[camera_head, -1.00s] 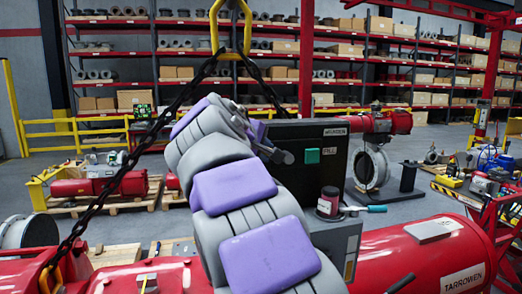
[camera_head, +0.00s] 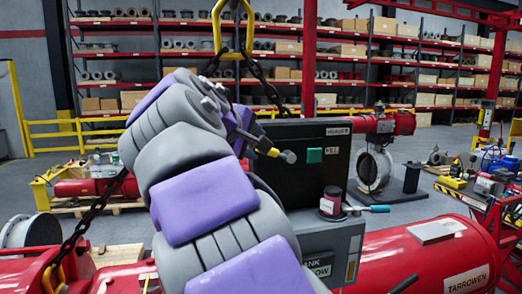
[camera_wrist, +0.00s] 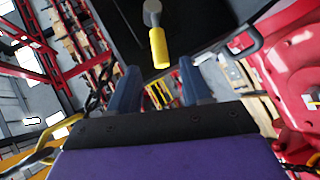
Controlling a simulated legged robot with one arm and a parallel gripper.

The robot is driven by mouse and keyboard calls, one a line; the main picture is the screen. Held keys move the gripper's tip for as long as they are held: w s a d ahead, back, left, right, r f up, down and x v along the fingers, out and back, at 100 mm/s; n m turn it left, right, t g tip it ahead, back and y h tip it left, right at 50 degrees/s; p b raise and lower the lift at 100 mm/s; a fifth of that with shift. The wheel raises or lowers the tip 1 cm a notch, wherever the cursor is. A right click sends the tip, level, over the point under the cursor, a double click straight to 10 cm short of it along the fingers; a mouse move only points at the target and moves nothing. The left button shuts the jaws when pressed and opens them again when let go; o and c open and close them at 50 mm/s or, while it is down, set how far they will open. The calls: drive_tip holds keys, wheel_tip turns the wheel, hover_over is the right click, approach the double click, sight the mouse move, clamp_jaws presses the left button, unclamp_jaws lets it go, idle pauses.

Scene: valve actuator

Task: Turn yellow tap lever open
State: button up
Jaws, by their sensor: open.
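The yellow tap lever (camera_wrist: 158,48) hangs from a grey round hub (camera_wrist: 152,12) at the top of the wrist view. Its free end points down toward the space between my fingers. In the head view the yellow lever (camera_head: 268,150) is a short piece beside the grey hub (camera_head: 288,157), at the left of the black panel (camera_head: 320,135). My gripper (camera_wrist: 158,78) is open, with its two blue-grey fingers apart and nothing between them. The lever's end appears just beyond the fingertips; I cannot tell the exact gap.
A green square (camera_head: 314,155) is on the black panel. A large red cylinder (camera_head: 440,255) lies right. A chain (camera_head: 92,215) hangs at left; a yellow hook (camera_head: 232,25) is above.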

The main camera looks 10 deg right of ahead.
drive_tip(key=v, duration=0.9)
drive_tip(key=shift+a, duration=0.25)
drive_tip(key=shift+c, duration=0.3)
